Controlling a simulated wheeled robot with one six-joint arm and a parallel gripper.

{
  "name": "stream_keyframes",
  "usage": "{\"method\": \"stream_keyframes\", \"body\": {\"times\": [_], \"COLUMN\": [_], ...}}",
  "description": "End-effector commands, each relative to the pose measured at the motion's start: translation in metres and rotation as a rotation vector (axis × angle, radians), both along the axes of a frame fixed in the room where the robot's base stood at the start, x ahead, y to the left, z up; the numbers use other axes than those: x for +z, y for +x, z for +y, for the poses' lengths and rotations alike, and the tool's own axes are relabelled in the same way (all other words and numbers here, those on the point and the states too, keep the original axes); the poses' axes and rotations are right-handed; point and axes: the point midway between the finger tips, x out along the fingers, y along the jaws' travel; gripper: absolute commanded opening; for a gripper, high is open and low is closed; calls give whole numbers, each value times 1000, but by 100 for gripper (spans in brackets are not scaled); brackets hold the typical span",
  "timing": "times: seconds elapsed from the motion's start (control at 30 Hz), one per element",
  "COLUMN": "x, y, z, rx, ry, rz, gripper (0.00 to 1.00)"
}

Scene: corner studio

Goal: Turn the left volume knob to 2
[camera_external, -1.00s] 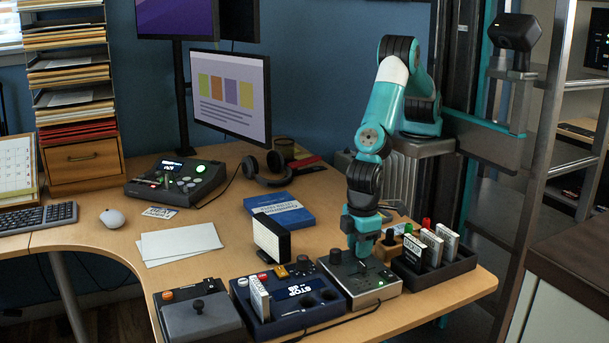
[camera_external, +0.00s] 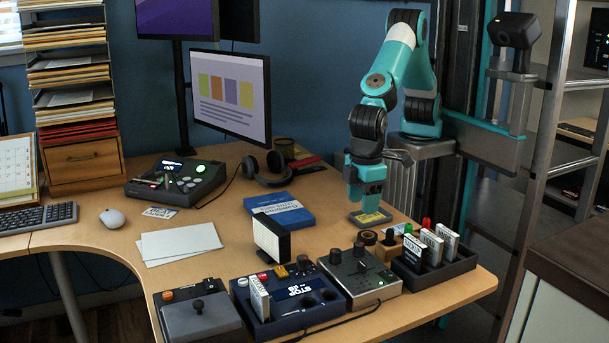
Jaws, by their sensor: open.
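A grey control box (camera_external: 374,290) stands near the front edge of the desk. Two dark knobs show along its back: a left knob (camera_external: 335,257) and a right knob (camera_external: 359,249). Smaller controls on its top are too small to read, and I cannot make out any scale marks or the knob's setting. My gripper (camera_external: 366,204) points down, open and empty, above the desk behind the box. It is apart from both knobs and appears over or close to a small tray with a yellow item (camera_external: 371,216).
A blue box (camera_external: 290,318) with slots and a small light panel (camera_external: 271,238) stand left of the control box. A dark rack (camera_external: 446,277) with upright cartridges is on the right. Small round pieces (camera_external: 389,237) lie behind it. A blue book (camera_external: 279,211) lies farther back.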

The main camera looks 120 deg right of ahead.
Motion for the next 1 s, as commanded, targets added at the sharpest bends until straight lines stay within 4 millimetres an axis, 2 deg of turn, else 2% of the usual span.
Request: {"method": "stream_keyframes", "body": {"times": [0.1,0.3,0.73,0.87,0.97,1.0], "x": [25,48,55,77,107,120], "y": [0,0,-1,-12,-36,-51], "z": [1,1,0,-18,-48,-62], "rx": [0,0,3,54,146,193], "ry": [2,0,2,30,81,107], "rz": [-3,-1,0,0,-2,-5], "gripper": [55,55,55,55,55,55]}}
